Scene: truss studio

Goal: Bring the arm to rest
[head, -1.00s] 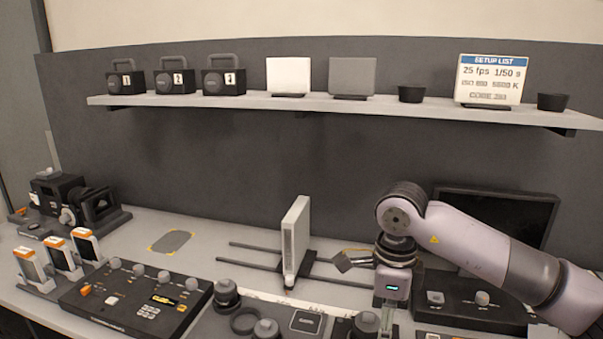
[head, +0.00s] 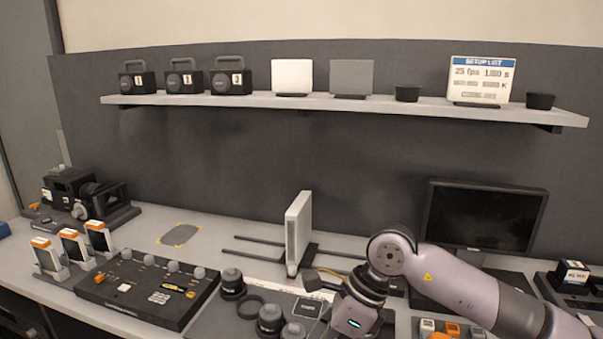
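My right arm comes in from the lower right and bends down over the front of the desk. Its wrist (head: 352,316) is at the bottom edge of the head view, just right of the dark tray of round lens-like parts (head: 270,318). The fingers of the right gripper are below the picture, so their state is hidden. My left arm and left gripper do not show.
A white upright panel (head: 298,232) on dark rails stands left of my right arm. A monitor (head: 485,218) stands behind it. A control panel (head: 150,287) lies at left front. A shelf (head: 350,108) with several boxes runs along the wall.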

